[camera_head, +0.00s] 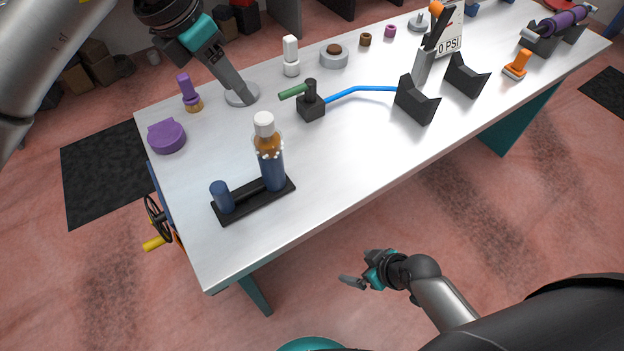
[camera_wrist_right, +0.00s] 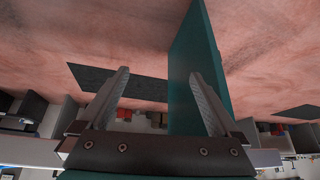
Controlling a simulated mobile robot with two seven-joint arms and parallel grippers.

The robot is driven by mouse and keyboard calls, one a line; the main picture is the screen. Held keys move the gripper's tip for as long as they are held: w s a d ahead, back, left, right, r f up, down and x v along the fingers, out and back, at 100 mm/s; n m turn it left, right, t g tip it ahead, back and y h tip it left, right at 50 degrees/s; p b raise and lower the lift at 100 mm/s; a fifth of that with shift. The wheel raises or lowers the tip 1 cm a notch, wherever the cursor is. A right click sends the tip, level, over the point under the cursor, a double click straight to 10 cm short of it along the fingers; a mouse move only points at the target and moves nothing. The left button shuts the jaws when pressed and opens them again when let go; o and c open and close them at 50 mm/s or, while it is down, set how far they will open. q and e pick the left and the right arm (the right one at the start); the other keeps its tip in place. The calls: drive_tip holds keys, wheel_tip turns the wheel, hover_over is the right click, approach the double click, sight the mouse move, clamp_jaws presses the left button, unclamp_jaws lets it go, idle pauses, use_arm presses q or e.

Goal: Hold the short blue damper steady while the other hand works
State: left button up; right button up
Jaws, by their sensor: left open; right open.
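A blue cylinder (camera_head: 271,175) stands upright on a black stand (camera_head: 249,205) near the table's front left corner; it seems to be the short blue damper. An amber section (camera_head: 268,143) and a white cap (camera_head: 264,120) top it. A shorter blue cylinder (camera_head: 222,197) stands on the same stand. My left gripper (camera_head: 240,94) is open above a grey disc behind the damper, apart from the damper; whether it touches the disc is unclear. My right gripper (camera_head: 364,282) is open and empty in front of the table; its fingers also show in the right wrist view (camera_wrist_right: 158,75).
A green-handled black valve (camera_head: 311,106) with a blue hose (camera_head: 360,90) and black cradles (camera_head: 417,101) stand mid-table. A purple cup (camera_head: 166,136) and purple brush (camera_head: 188,94) are at left. The table's front middle is clear. A teal table leg (camera_wrist_right: 185,85) shows in the right wrist view.

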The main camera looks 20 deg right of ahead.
drive_tip(key=w+a+r+n+t+y, duration=0.1)
drive_tip(key=w+a+r+n, duration=0.1)
drive_tip(key=r, duration=0.4)
drive_tip(key=w+a+r+n+y, duration=0.2)
drive_tip(key=r, duration=0.4)
drive_tip(key=m+t+y, duration=0.1)
drive_tip(key=m+t, duration=0.2)
drive_tip(key=t, duration=0.2)
approach(265, 162)
wheel_tip(265, 162, down, 3)
drive_tip(key=d, duration=0.2)
drive_tip(key=x, duration=1.5)
drive_tip(key=shift+w+d+f, duration=0.1)
drive_tip(key=shift+w+d, duration=0.05)
drive_tip(key=shift+w, duration=0.05)
clamp_jaws()
use_arm(q)
drive_tip(key=shift+o, duration=0.2)
